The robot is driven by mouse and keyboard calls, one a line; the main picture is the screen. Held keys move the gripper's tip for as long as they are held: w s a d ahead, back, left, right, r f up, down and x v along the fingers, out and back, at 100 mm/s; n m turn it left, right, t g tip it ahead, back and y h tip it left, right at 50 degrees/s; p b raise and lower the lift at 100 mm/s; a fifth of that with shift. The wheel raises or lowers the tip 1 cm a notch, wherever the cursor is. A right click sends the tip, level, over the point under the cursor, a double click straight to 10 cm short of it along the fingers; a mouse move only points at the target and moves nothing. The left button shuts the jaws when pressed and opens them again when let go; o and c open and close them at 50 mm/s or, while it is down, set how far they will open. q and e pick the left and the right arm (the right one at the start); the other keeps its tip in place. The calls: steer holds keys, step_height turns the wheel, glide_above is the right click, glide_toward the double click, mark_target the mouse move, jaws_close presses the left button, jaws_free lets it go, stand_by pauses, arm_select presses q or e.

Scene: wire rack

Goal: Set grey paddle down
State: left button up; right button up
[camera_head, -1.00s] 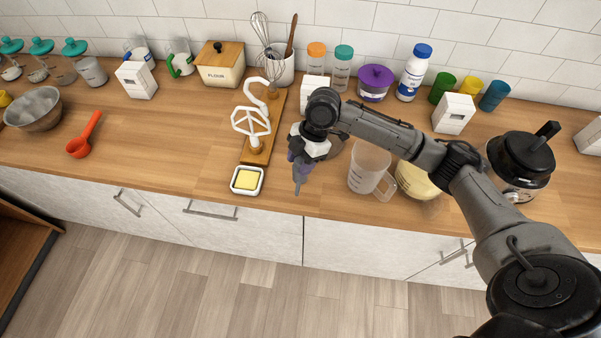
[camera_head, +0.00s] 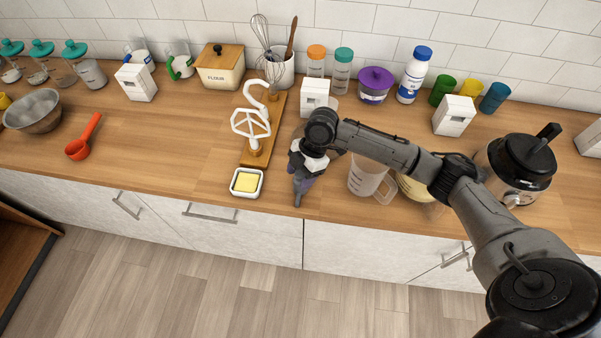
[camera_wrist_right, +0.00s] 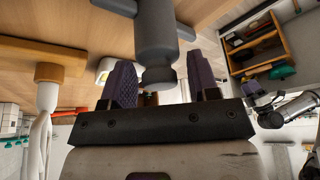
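My right gripper (camera_head: 298,186) is over the counter's front edge, right of the butter dish, pointing down. The grey paddle (camera_wrist_right: 156,38) is between its purple fingers (camera_wrist_right: 165,85) in the right wrist view. Its thick round shaft and part of a crossbar show. In the head view a grey tip (camera_head: 297,199) of the paddle shows below the fingers. Whether it touches the counter I cannot tell.
The wooden board (camera_head: 248,158) with a white hook (camera_head: 259,91) and a white beater (camera_head: 250,123) stands left of the gripper. The butter dish (camera_head: 247,194) is close by. A measuring jug (camera_head: 366,180) stands to the right. Counter left of the board is mostly clear.

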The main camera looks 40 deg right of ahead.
steer(key=shift+o, duration=1.1)
steer(key=shift+r, duration=0.1)
steer(key=p+v, duration=0.1)
steer(key=v, duration=1.1)
